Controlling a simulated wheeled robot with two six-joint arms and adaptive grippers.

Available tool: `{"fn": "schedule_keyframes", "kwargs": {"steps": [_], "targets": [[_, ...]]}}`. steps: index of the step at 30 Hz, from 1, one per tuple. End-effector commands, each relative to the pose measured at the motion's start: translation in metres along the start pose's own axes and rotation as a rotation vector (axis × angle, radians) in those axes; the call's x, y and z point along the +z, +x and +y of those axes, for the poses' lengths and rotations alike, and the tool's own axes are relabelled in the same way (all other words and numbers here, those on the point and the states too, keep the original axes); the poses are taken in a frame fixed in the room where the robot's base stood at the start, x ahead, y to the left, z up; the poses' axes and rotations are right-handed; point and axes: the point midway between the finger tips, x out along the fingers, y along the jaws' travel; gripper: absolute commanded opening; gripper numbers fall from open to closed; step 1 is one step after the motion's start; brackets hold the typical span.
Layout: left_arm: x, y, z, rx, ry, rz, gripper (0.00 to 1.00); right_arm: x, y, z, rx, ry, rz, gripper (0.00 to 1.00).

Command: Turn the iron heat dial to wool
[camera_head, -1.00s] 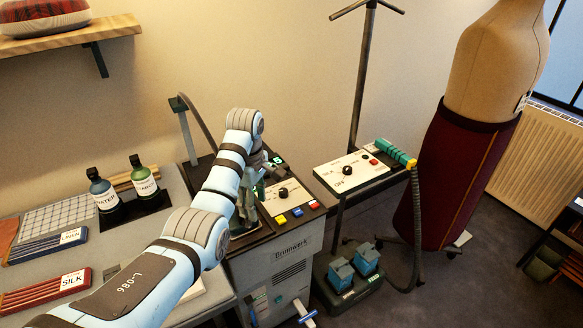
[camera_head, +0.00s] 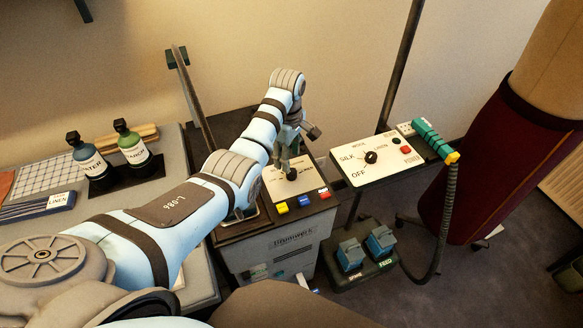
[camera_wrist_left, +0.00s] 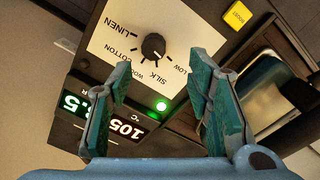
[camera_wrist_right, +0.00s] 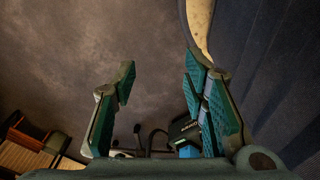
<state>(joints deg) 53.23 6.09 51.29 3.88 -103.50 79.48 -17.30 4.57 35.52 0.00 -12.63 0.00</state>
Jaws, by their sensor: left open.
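The iron heat dial (camera_wrist_left: 153,46) is a black knob on a cream panel (camera_wrist_left: 110,38). The labels LINEN, COTTON, SILK and LOW read around it in the left wrist view; WOOL lies between COTTON and SILK, partly behind a finger. In the head view the dial (camera_head: 291,174) shows just below my left gripper (camera_head: 287,158). That gripper (camera_wrist_left: 160,85) is open, its green-padded fingers apart and nothing between them. My right gripper (camera_wrist_right: 165,90) is open and empty over dark floor, outside the head view.
A lit display (camera_wrist_left: 124,127) reads 105 °C beside a green light (camera_wrist_left: 161,105). Yellow, blue and red buttons (camera_head: 303,201) line the station's front edge. A second panel (camera_head: 350,175) with its own black dial (camera_head: 371,157) stands to the right. Two bottles (camera_head: 90,158) stand left.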

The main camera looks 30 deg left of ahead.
Motion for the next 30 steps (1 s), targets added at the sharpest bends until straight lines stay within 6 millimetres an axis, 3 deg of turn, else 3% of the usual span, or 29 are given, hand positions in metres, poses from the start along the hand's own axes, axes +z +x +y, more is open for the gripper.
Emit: {"fn": "schedule_keyframes", "kwargs": {"steps": [1, 6, 10, 17, 18, 26, 30], "targets": [[0.001, 0.018, 0.002, -0.007, 0.001, -0.002, 0.46, 0.004, 0.007, -0.001, 0.000, 0.000, -0.006, 0.40], [0.001, 0.055, 0.006, -0.005, 0.002, -0.002, 0.46, 0.014, 0.020, -0.002, -0.001, -0.001, -0.020, 0.40], [0.001, 0.065, 0.007, -0.005, 0.002, -0.001, 0.46, 0.006, 0.023, -0.002, -0.001, 0.000, -0.006, 0.40], [0.001, 0.066, 0.007, -0.006, 0.002, -0.002, 0.46, -0.009, 0.023, -0.002, 0.000, 0.001, 0.019, 0.40], [0.001, 0.066, 0.007, -0.006, 0.002, -0.002, 0.44, -0.008, 0.023, -0.002, 0.000, 0.001, 0.017, 0.40], [0.001, 0.066, 0.006, -0.008, 0.002, -0.002, 0.03, 0.006, 0.022, -0.002, -0.001, 0.000, -0.007, 0.40], [0.001, 0.066, 0.006, -0.009, 0.002, -0.002, 0.00, 0.003, 0.022, -0.002, -0.001, 0.000, -0.001, 0.40]]}}
